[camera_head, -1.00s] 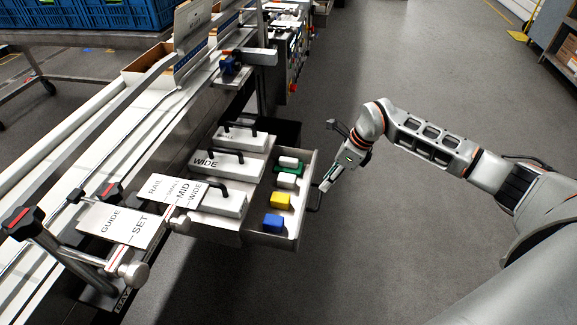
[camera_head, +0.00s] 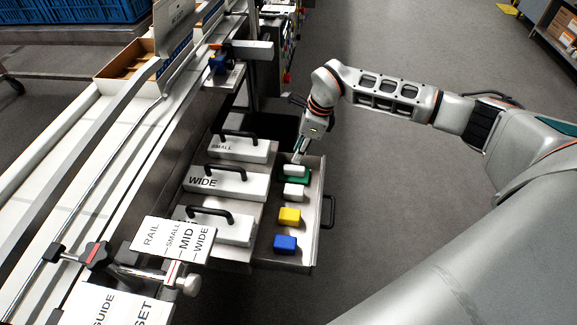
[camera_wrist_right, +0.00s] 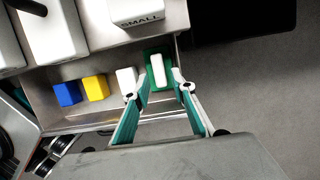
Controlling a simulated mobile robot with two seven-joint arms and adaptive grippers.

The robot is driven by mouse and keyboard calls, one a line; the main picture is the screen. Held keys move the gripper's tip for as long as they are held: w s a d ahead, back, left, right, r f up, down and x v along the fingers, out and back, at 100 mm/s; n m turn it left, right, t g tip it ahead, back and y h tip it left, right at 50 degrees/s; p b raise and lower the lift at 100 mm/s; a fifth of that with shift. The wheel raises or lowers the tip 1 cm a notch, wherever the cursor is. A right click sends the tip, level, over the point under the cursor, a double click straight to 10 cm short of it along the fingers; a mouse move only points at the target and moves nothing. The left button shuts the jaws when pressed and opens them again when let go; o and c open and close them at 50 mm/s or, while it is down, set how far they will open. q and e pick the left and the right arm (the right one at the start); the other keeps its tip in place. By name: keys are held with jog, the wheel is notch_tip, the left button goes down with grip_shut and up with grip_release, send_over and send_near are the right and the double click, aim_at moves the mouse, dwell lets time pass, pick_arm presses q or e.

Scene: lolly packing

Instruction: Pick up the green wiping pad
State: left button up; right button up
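The green wiping pad (camera_head: 297,181) lies at the far end of an open metal drawer, with a white grip bar on top. It also shows in the right wrist view (camera_wrist_right: 149,62), seen from above. My right gripper (camera_head: 299,154) is above the far end of the drawer, close to the pad. In the right wrist view its two fingers (camera_wrist_right: 161,82) are spread apart, on either side of the near part of the pad, and nothing is clamped between them. Whether they touch the pad is unclear. My left gripper is not in view.
The drawer (camera_head: 310,225) also holds a white block (camera_head: 293,192), a yellow block (camera_head: 289,216) and a blue block (camera_head: 285,243). White handled blocks labelled SMALL (camera_head: 240,148) and WIDE (camera_head: 225,182) stand left of it. Open floor lies to the right.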

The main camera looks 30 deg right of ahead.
aim_at(295, 167)
jog(key=shift+s+a+f, duration=0.15)
jog(key=shift+a+f, duration=0.05)
jog(key=shift+f, duration=0.8)
jog(key=shift+f+b, duration=0.3)
jog(key=shift+f, duration=0.3)
jog(key=x, duration=0.2)
jog(key=b+x, duration=0.1)
jog(key=shift+s+d+f, duration=0.1)
jog(key=shift+s+f, duration=0.05)
jog(key=shift+f, duration=0.55)
jog(key=shift+w, duration=0.2)
jog(key=shift+r, duration=0.15)
jog(key=shift+c, duration=0.7)
grip_shut()
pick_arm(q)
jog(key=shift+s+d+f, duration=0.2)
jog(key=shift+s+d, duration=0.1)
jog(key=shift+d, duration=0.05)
